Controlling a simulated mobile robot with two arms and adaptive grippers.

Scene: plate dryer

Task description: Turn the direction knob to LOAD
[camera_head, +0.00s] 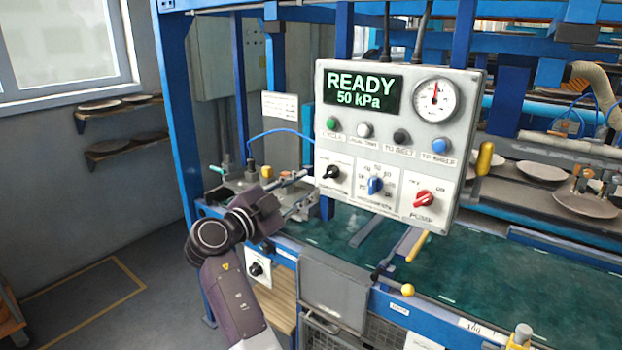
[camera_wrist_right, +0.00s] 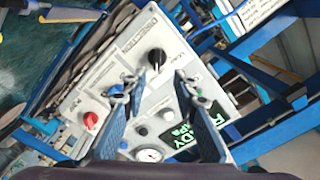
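The direction knob (camera_head: 331,172) is black and sits on the white lower-left plate of the control box; its small lettering is not readable in the head view. The same black knob (camera_wrist_right: 155,60) shows in the right wrist view, beyond and between the fingertips. My right gripper (camera_head: 304,190) is just left of the control box, its fingers pointing at the knob's side of the panel. In the right wrist view the right gripper (camera_wrist_right: 158,83) has its fingers apart with nothing between them, and no contact with the knob is visible. My left gripper is not in view.
The control box (camera_head: 466,120) reads READY 50 kPa and carries a gauge (camera_head: 436,100), several buttons, a blue knob (camera_head: 375,185) and a red pump knob (camera_head: 424,198). Another black knob (camera_head: 256,268) is on the lower frame. A blue post (camera_head: 180,120) stands left.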

